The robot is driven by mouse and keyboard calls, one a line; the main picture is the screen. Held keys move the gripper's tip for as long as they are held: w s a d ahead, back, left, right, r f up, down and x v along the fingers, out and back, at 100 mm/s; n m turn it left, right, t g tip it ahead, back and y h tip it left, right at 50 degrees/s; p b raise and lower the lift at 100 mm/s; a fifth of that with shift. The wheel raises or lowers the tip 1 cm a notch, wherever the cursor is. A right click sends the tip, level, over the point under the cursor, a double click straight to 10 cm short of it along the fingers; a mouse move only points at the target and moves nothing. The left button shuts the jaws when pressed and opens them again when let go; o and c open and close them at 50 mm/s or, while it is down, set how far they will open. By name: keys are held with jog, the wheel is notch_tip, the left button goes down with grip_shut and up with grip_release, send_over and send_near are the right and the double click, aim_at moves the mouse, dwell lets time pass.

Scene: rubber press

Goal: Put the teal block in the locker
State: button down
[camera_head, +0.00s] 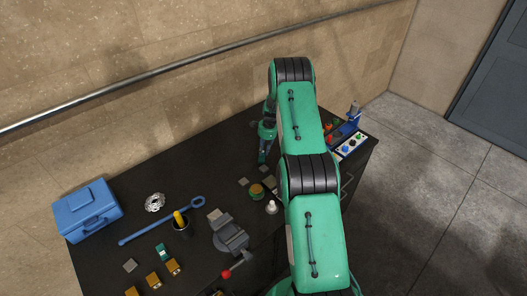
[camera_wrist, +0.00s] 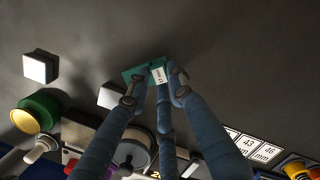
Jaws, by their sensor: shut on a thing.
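The teal block (camera_wrist: 134,73), with a white printed label (camera_wrist: 158,75), is between the fingertips of my gripper (camera_wrist: 156,82) in the wrist view. The fingers are shut on it and hide part of it. In the head view my gripper (camera_head: 262,158) points down over the far part of the dark table, and the block is too small to make out there. A dark blue-grey panelled front (camera_head: 497,88) stands at the far right. I cannot tell whether it is the locker.
The dark table (camera_head: 215,160) holds a blue toolbox (camera_head: 88,210), a blue wrench (camera_head: 150,225), a vise (camera_head: 231,236) and a green-and-yellow roll (camera_head: 256,190). A small teal-and-white item (camera_head: 163,251) lies near the front. A control box (camera_head: 350,145) stands at the right end. Open floor (camera_head: 440,190) lies right.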

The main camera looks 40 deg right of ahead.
jog(key=shift+f, duration=0.15)
jog(key=c, duration=1.5)
grip_release()
jog(key=shift+c, duration=0.2)
jog(key=shift+r, duration=0.25)
notch_tip(320, 180, up, 12)
jog(key=s+d+b, duration=0.1)
jog(key=shift+s+f+b, duration=0.15)
jog(key=shift+b, duration=0.25)
